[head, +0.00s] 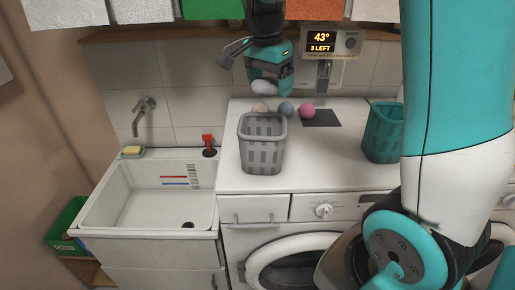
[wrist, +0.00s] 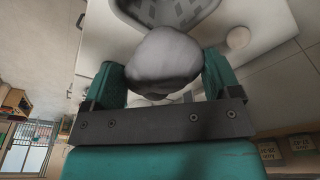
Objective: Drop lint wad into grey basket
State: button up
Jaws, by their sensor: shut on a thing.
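A pale grey lint wad (head: 263,87) is between the fingers of my gripper (head: 270,88), held in the air above the washing machine top. In the wrist view the lint wad (wrist: 163,58) fills the space between the two teal fingers of the gripper (wrist: 168,78). The grey basket (head: 262,153) stands upright on the white top, left of its middle, below and in front of the gripper in the head view. Its slotted wall (wrist: 205,12) shows at the top of the wrist view, partly hidden by the wad. The inside floor of the basket is hidden in the head view.
A beige ball (head: 260,107), a blue ball (head: 286,109) and a pink ball (head: 307,111) lie behind the basket. A dark mat (head: 322,118) is beside them. A teal basket (head: 382,134) stands at right. A white sink (head: 150,205) is at left.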

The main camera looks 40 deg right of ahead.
notch_tip(320, 180, down, 4)
jog(key=b, duration=0.2)
jog(key=shift+d+f+b, duration=0.15)
jog(key=shift+b, duration=0.25)
jog(key=o, duration=0.7)
jog(key=shift+o, duration=0.2)
notch_tip(320, 180, up, 17)
jog(key=a+p, duration=0.2)
jog(key=p, duration=0.1)
jog(key=shift+s+a, duration=0.25)
jog(key=shift+a, duration=0.05)
